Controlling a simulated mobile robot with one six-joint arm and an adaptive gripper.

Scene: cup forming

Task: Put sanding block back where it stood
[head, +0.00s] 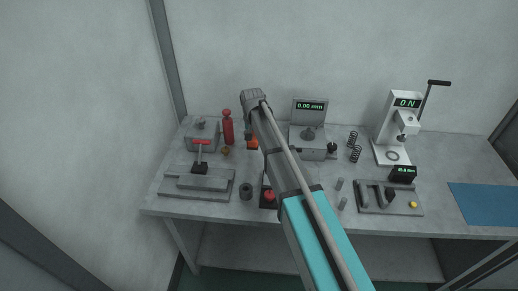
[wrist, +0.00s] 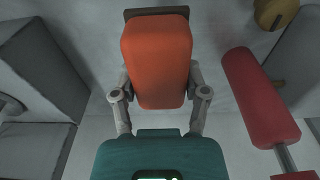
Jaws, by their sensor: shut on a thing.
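The sanding block (wrist: 157,60) is orange with a dark strip along its far edge in the wrist view. My gripper (wrist: 160,92) is shut on it, with a finger on each long side. In the head view a small orange part of the block (head: 251,143) shows just left of my arm, near the back of the bench. My arm hides the rest of it and the gripper's fingers there. I cannot tell whether the block touches the bench top.
A grey box (head: 202,133) is further left. A gauge with a display (head: 309,135) stands right of my arm.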

